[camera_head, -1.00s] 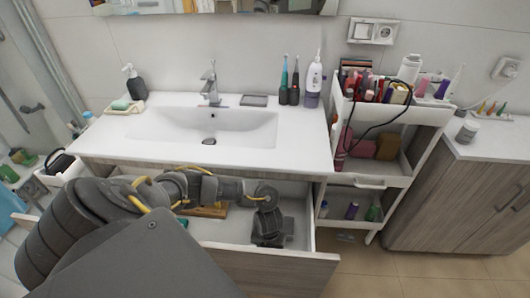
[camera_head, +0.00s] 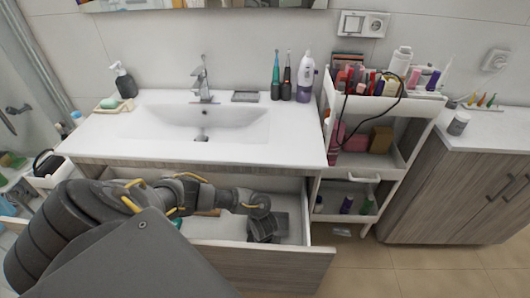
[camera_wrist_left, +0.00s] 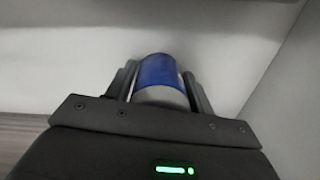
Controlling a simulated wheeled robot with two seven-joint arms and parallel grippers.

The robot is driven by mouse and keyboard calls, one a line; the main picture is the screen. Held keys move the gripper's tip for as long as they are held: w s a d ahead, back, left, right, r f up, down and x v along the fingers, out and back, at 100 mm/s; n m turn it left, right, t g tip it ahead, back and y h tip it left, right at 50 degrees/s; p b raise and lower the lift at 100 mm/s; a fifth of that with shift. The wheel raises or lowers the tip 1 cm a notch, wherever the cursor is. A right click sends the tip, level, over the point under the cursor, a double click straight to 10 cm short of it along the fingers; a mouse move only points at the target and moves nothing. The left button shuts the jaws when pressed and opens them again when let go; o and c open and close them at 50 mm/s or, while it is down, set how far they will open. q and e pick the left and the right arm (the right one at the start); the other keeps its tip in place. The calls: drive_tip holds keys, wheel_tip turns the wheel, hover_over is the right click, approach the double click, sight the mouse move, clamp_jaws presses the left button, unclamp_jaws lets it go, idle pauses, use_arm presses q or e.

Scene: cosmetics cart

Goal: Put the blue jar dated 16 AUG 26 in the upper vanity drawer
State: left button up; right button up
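A jar with a blue top and a grey lower part (camera_wrist_left: 158,75) sits between the fingers of my left gripper (camera_wrist_left: 160,88) in the left wrist view. The fingers lie close along both its sides. No date can be read on it. In the head view my left gripper (camera_head: 265,228) is down inside the open upper vanity drawer (camera_head: 275,262), near its right end, and hides the jar. The wrist view shows a pale drawer surface and a side wall close by. My right gripper is not in view.
The white sink counter (camera_head: 290,150) overhangs the drawer's back. A white cart (camera_head: 372,160) full of cosmetics stands to the right, beside a wooden cabinet (camera_head: 460,185) with a small grey-white jar (camera_head: 458,123) on top. My arm hides the drawer's left part.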

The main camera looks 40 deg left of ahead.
use_arm(q)
drive_tip(key=o, duration=0.3)
drive_tip(key=shift+r, duration=0.1)
wheel_tip(320, 180, up, 12)
drive_tip(key=p, duration=0.2)
drive_tip(key=shift+p, duration=0.35)
idle(0.4)
